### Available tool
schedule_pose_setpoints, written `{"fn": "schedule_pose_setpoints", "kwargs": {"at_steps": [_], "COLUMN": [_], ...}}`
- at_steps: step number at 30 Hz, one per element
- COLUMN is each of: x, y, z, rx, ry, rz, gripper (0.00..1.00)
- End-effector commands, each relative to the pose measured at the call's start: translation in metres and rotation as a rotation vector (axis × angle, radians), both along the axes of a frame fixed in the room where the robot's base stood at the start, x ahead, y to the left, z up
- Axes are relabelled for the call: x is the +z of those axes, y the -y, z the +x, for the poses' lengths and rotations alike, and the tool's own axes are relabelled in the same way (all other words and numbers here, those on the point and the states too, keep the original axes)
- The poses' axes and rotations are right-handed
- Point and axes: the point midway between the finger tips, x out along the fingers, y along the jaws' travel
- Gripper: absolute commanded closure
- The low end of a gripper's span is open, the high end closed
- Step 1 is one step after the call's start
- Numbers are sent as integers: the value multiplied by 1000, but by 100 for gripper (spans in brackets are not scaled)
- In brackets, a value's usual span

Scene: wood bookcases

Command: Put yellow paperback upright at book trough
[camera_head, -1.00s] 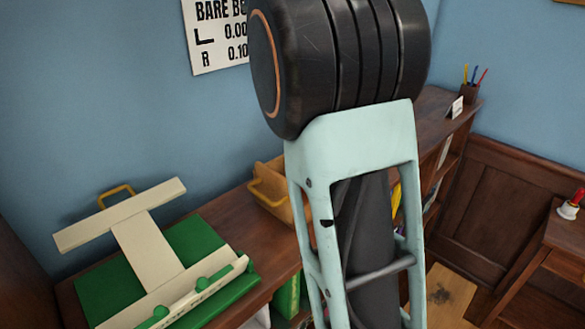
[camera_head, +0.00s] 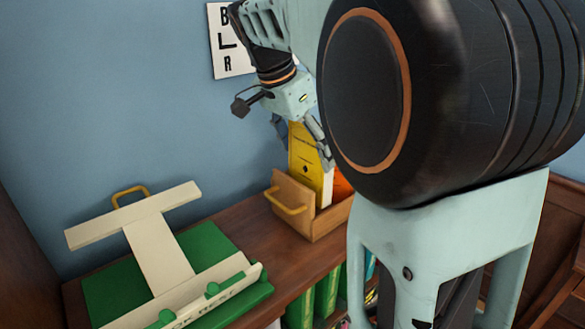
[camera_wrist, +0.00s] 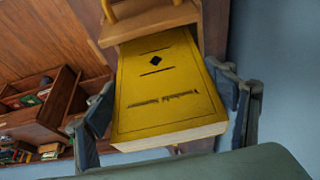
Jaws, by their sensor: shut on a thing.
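The yellow paperback (camera_head: 306,160) stands upright in the head view, its lower end inside the wooden book trough (camera_head: 292,188). In the wrist view the yellow paperback (camera_wrist: 165,85) shows its cover, with its far end between the walls of the trough (camera_wrist: 150,24). My gripper (camera_head: 302,138) is above the trough, shut on the paperback by its upper part. In the wrist view my gripper (camera_wrist: 165,110) has one finger on each side of the book. Whether the book's lower edge touches the trough floor is hidden.
An orange thing (camera_head: 342,186) is in the trough beside the book, partly hidden by my arm. A cream stand on a green base (camera_head: 160,245) is to the left on the bookcase top. Green books (camera_head: 325,292) fill a shelf below. A sign (camera_head: 226,45) hangs on the wall.

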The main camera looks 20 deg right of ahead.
Motion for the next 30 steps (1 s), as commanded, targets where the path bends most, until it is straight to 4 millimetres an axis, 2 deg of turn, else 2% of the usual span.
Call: {"fn": "schedule_pose_setpoints", "kwargs": {"at_steps": [5, 12, 22, 23, 27, 30], "x": [-14, -45, -49, -50, -49, -49], "y": [0, 0, 0, 0, 0, 0], "z": [0, 0, 0, 0, 0, 0], "rx": [-1, 0, -1, -1, -1, -1], "ry": [1, 0, 2, 1, 1, 1], "rz": [-1, -1, -1, -1, -1, -1], "gripper": [61, 61, 61, 20, 5, 5]}}
